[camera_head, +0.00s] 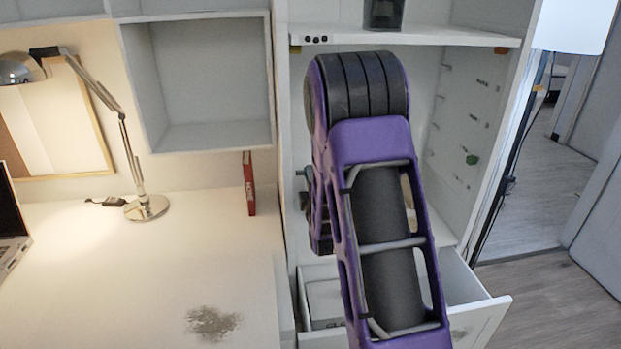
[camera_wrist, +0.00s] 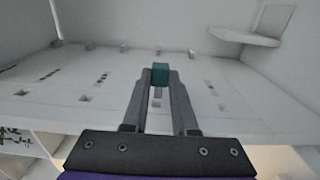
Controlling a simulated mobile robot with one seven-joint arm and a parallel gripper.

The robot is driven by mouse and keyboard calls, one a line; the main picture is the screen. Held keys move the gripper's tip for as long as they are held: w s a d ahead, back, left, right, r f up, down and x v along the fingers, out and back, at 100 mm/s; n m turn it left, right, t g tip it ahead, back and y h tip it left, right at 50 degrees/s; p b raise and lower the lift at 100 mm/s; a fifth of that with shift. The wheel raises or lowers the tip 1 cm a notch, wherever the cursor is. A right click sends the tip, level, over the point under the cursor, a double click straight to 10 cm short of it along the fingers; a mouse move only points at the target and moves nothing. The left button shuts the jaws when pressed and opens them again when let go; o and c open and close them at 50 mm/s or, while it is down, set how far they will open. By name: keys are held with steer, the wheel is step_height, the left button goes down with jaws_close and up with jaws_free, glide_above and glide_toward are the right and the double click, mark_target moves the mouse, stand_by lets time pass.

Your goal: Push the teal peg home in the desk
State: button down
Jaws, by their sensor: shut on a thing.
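A teal peg (camera_wrist: 160,72) is held between the fingertips of my gripper (camera_wrist: 159,82), which is shut on it. Its visible end is a small block shape; in the wrist view it shows against the white desk panel (camera_wrist: 215,85) with rows of holes and slots. I cannot tell whether the peg touches the panel or sits in a hole. In the head view my purple arm covers most of the cabinet interior.
An open drawer (camera_head: 480,318) lies below. A lamp (camera_head: 146,207) and a red book (camera_head: 249,184) stand on the desk at left.

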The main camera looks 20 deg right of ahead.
steer(key=shift+w+a, duration=0.2)
steer(key=shift+a, duration=0.65)
steer(key=shift+a, duration=0.35)
steer(key=shift+w+a, duration=0.1)
steer(key=shift+a, duration=0.15)
steer(key=c, duration=0.6)
jaws_free()
